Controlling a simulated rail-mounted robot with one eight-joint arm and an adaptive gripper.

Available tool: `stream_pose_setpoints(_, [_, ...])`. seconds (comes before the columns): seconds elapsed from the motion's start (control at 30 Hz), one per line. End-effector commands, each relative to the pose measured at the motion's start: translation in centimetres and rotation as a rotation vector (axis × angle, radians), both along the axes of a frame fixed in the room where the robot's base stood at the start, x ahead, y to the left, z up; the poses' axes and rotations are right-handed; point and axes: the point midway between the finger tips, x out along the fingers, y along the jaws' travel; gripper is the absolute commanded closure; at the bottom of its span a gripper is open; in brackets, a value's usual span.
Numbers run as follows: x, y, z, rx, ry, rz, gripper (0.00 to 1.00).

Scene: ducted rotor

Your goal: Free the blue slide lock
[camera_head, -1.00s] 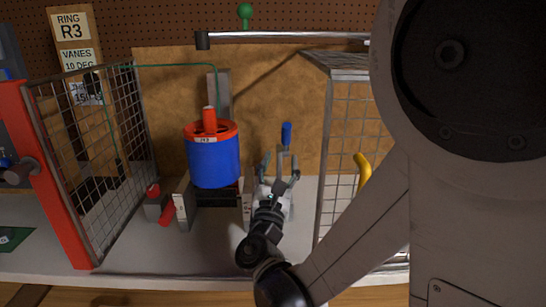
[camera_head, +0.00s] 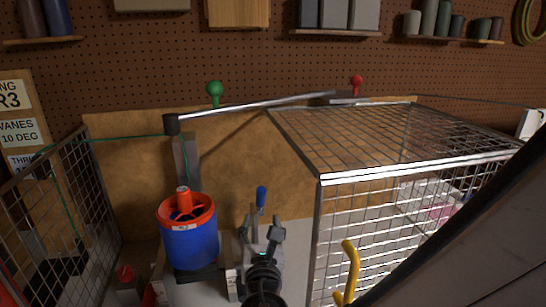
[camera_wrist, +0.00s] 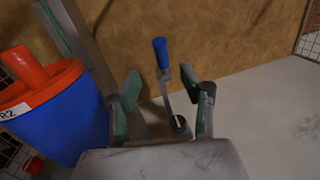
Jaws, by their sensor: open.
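The blue slide lock shows as a blue-tipped grey lever (camera_wrist: 160,52) in the wrist view, tilted slightly and rising from a round pivot near the bench. Its blue tip also shows in the head view (camera_head: 261,196). My gripper (camera_wrist: 168,92) is open, with one finger on each side of the lever and apart from it in the picture. In the head view my gripper (camera_head: 261,233) is seen from behind, in front of the lever. The lever's lower part is hidden there by my gripper. I cannot tell the exact depth between fingers and lever.
A blue drum with a red top (camera_head: 190,240) stands close on the left. A wire cage (camera_head: 400,145) with a yellow handle (camera_head: 349,270) stands on the right. A metal bar (camera_head: 255,105) spans above, and a tan board (camera_head: 235,150) stands behind.

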Motion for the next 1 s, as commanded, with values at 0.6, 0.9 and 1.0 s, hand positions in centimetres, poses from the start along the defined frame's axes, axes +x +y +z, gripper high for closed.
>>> stream_pose_setpoints(0.6, [10.6, -0.2, 0.0, 0.0, -0.002, -0.006, 0.59])
stream_pose_setpoints(0.9, [13.2, -0.2, 0.0, 0.0, -0.002, -0.005, 0.59])
stream_pose_setpoints(1.0, [13.4, -0.2, 0.0, 0.0, -0.002, -0.004, 0.59])
